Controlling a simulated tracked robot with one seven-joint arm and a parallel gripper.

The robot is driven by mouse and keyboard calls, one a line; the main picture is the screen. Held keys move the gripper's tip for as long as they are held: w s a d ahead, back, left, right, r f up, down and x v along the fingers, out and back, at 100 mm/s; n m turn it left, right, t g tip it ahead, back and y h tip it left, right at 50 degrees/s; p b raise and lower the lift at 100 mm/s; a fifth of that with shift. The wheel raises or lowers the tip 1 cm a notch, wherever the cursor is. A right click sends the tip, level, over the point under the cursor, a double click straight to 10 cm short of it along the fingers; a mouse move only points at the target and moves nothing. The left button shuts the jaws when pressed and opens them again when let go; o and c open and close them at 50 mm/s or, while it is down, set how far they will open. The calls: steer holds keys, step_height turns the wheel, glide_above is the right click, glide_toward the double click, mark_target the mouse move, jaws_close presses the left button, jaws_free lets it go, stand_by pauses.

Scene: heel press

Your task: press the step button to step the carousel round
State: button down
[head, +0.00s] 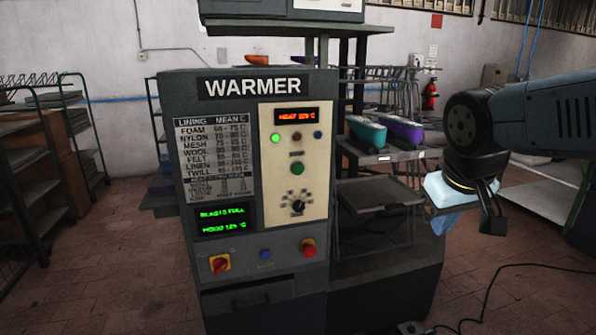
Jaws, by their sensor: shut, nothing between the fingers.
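The WARMER cabinet (185,145) stands in the middle of the head view. A green button (298,168) sits on its cream panel. A small blue button (265,254) is low on the front, between a red and yellow switch (219,264) and a red mushroom button (308,247). Their labels are too small to read, so I cannot tell which is the step button. Shoe forms, one teal (366,130) and one purple (401,129), stand on supports right of the cabinet. My gripper (492,222) is shut and empty at the right, pointing down, clear of the panel. A pale blue shape (450,190) shows beside it.
A red display (295,116) and a green text display (224,220) are lit. A dial (298,206) is below the green button. A rack (92,140) stands at the left. A black cable (490,290) lies on the tiled floor. The space before the panel is clear.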

steer(key=w+a+f+n+t+h, duration=0.1)
steer(key=w+n+h, duration=0.15)
steer(key=w, duration=0.35)
steer(key=w+a+f+n+h, duration=0.2)
steer(key=w+n, duration=0.1)
steer(key=w, duration=0.2)
steer(key=w+a+f+n+t+h, duration=0.1)
steer(key=w+n+h, duration=0.15)
steer(key=w, duration=0.35)
steer(key=w+a+f+n+t, duration=0.1)
steer(key=w+a+n+t, duration=0.2)
steer(key=a, duration=0.6)
steer(key=w+a+n+t+y, duration=0.1)
steer(key=w+a+n+t, duration=0.3)
steer(key=a, duration=0.4)
steer(key=shift+w+a+f+n, duration=0.35)
steer(key=shift+w+n, duration=0.45)
steer(key=shift+n, duration=0.3)
glide_toward(299, 173)
steer(key=shift+w+d+f, duration=0.25)
steer(key=shift+w+d, duration=0.75)
steer(key=shift+d, duration=0.2)
steer(key=shift+w+d+f, duration=0.2)
steer(key=shift+w+d, duration=0.8)
steer(key=shift+d, duration=0.2)
steer(key=shift+w, duration=0.15)
steer(key=shift+w+a+r, duration=0.1)
steer(key=shift+w+a, duration=0.05)
steer(key=shift+w, duration=0.05)
